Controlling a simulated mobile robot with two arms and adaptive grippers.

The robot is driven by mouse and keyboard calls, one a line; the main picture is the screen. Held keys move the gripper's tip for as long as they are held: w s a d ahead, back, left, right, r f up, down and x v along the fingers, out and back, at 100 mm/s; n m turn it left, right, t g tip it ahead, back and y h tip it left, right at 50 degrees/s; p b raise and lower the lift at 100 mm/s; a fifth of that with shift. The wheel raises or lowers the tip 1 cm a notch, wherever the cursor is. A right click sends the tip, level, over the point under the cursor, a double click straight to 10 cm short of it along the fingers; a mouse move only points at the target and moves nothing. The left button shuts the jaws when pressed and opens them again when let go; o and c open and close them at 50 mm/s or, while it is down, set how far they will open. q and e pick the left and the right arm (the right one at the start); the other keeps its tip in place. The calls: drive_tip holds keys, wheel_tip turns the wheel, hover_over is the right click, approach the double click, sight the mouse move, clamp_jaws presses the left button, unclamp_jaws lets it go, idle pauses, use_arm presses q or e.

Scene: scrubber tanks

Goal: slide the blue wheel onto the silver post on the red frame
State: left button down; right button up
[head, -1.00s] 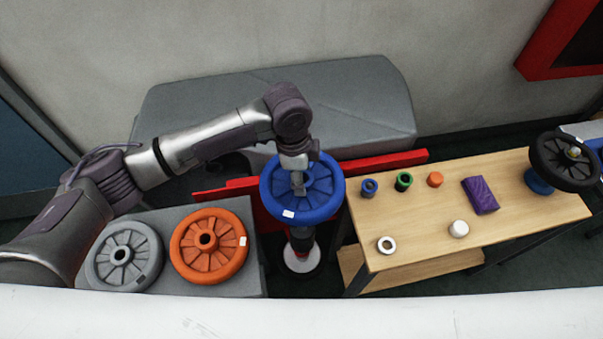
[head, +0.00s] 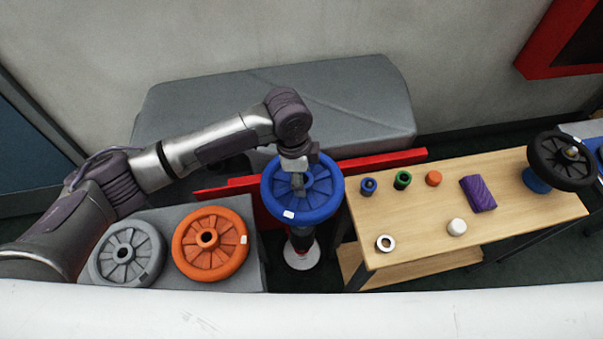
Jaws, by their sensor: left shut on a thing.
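The blue wheel (head: 318,205) is in the middle of the head view, in front of the red frame (head: 375,165). My left gripper (head: 298,184) reaches down from above and is shut on the blue wheel near its hub. A dark upright with a white round base (head: 301,256) shows below the wheel. The wheel covers the top of that upright, and I cannot make out the silver post. I cannot tell whether the wheel is around a post or above it. My right gripper is not in view.
A grey block at the left carries a grey wheel (head: 126,254) and an orange wheel (head: 210,262). A wooden table (head: 420,220) at the right holds small caps, rings, a purple block (head: 478,194) and a black wheel (head: 561,162) on a blue stand. A grey padded bench (head: 350,105) stands behind.

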use_arm(q)
drive_tip(key=shift+f, duration=0.15)
idle(0.4)
drive_tip(key=shift+f, duration=0.35)
drive_tip(key=shift+f, duration=0.15)
drive_tip(key=shift+f+b, duration=0.3)
drive_tip(key=shift+f, duration=0.4)
drive_tip(key=shift+f, duration=0.1)
idle(0.5)
drive_tip(key=shift+f+b, duration=0.7)
drive_tip(key=shift+f, duration=0.65)
idle(0.7)
drive_tip(key=shift+f+p, duration=0.6)
drive_tip(key=shift+p, duration=0.35)
idle(2.7)
